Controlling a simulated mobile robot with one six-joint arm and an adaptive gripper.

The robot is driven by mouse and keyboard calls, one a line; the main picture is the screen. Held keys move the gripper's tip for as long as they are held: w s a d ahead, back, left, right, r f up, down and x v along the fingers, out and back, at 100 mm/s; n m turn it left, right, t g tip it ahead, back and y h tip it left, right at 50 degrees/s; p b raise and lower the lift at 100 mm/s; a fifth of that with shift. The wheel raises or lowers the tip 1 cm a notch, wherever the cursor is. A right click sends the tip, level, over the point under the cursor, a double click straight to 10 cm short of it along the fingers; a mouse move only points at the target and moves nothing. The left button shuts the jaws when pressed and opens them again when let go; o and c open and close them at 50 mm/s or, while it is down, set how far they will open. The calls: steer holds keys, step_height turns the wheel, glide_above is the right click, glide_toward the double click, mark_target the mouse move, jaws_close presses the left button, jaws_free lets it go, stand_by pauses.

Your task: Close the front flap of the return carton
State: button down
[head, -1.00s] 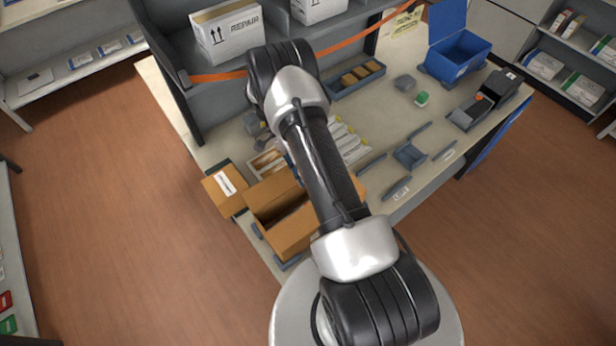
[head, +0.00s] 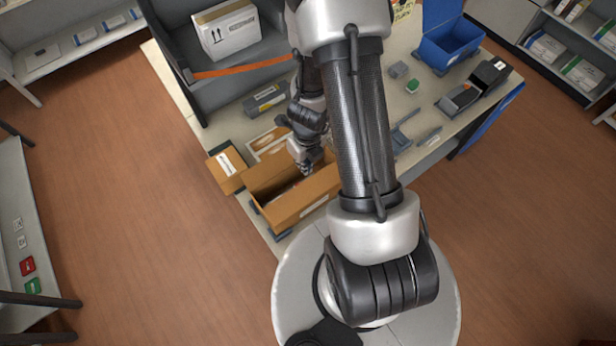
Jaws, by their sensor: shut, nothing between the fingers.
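The return carton (head: 305,201) is a brown box standing at the near left edge of the workbench in the head view. Its top is open and its dark inside shows. I cannot make out clearly which panel is the front flap; the near side facing me stands up. My gripper (head: 306,169) is shut and empty, pointing down at the carton's far right part. I cannot tell whether its fingertips touch the carton. My forearm hides the carton's right end.
A white tray (head: 262,146) lies behind the carton, with a grey bin (head: 266,98) farther back. A grey shelf with a white box (head: 228,32) rises behind. A blue bin (head: 452,48) and a black device (head: 474,88) stand at right.

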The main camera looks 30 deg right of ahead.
mark_target(304, 188)
steer(key=f+b, duration=0.8)
steer(key=f, duration=0.1)
steer(key=f+b, duration=0.5)
steer(key=shift+w+d, duration=0.15)
steer(key=shift+w, duration=0.25)
steer(key=shift+w+f+b, duration=0.1)
steer(key=shift+f+b, duration=0.45)
steer(key=shift+f, duration=0.15)
steer(key=shift+s+r, duration=0.1)
steer(key=shift+s, duration=0.1)
